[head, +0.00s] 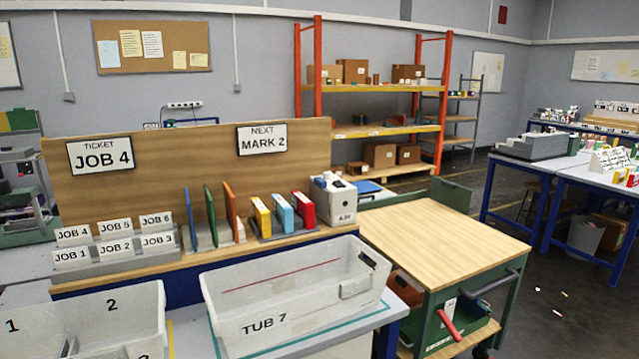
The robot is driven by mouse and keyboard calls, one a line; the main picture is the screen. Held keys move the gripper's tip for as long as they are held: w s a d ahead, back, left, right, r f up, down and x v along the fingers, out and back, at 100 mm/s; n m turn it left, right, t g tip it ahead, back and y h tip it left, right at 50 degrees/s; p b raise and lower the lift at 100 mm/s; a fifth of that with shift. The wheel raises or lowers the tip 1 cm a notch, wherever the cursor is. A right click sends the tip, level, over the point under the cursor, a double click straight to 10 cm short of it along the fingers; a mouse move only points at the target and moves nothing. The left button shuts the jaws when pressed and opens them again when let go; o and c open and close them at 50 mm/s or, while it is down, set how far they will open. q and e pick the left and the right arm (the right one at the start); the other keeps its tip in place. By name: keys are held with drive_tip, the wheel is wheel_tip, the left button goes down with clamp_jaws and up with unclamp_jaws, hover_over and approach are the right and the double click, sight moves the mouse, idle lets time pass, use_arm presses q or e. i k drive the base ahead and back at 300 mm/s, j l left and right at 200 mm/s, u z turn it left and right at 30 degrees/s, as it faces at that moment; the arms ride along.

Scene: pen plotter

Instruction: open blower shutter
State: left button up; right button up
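I cannot make out a blower or a shutter for certain in the head view. A small white box-shaped device (334,200) with dark spots on top and a small label stands at the right end of the wooden ledge; I cannot tell what it is. Neither of my grippers is in view.
Card holders, colored panels and binders (283,213) line the ledge. A wood-topped cart (445,233) with a red handle (449,326) stands right; its top is bare.

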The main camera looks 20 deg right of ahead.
sight(318, 194)
drive_tip(key=z, duration=0.8)
drive_tip(key=i+l+z, duration=0.25)
drive_tip(key=z, duration=0.15)
drive_tip(key=i+l+z, duration=0.25)
drive_tip(key=z, duration=0.15)
